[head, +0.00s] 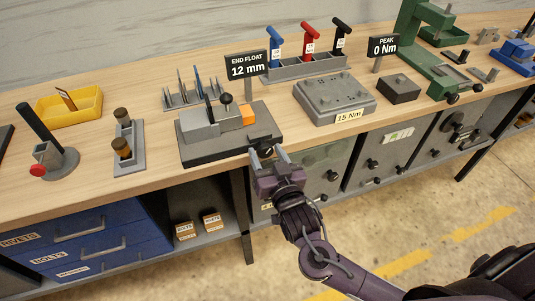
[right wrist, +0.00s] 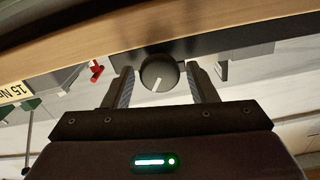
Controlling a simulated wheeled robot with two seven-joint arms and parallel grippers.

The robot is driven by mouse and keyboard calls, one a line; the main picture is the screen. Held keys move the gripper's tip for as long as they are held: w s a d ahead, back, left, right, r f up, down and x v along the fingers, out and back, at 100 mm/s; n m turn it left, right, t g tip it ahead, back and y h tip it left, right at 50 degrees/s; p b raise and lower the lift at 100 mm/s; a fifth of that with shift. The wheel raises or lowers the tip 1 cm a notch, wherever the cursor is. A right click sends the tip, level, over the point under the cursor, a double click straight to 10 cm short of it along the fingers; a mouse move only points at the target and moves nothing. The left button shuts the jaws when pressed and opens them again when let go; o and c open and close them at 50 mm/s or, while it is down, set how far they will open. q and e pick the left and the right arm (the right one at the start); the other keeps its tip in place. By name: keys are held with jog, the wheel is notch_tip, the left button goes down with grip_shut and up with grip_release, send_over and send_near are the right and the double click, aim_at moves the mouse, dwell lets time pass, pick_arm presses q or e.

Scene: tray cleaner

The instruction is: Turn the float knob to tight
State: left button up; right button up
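The float knob (right wrist: 160,74) is a dark round knob with a white pointer line, on the front face of the grey fixture (head: 222,150) near the bench's front edge. In the right wrist view the white line runs from the knob's middle down and slightly left. My right gripper (head: 267,153) is at the knob, which shows between its two fingers in the right wrist view (right wrist: 160,88). The fingers are open, with a gap on each side of the knob. In the head view the fingertips partly hide the knob. The END FLOAT sign (head: 246,65) reads 12 mm. My left gripper is out of view.
Right of the fixture sit a grey block (head: 334,97) labelled 15 Nm and a PEAK sign (head: 383,46) reading 0 Nm. Behind stands a rack (head: 307,66) of blue, red and black handled tools. Left is a grey stand (head: 129,148). Drawers and cabinets fill the bench front.

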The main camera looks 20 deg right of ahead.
jog(key=c, duration=0.8)
jog(key=shift+o, duration=0.2)
jog(key=m, duration=0.8)
jog(key=shift+d, duration=0.1)
jog(key=m, duration=0.5)
jog(key=shift+p, duration=0.4)
jog(key=shift+m, duration=1.7)
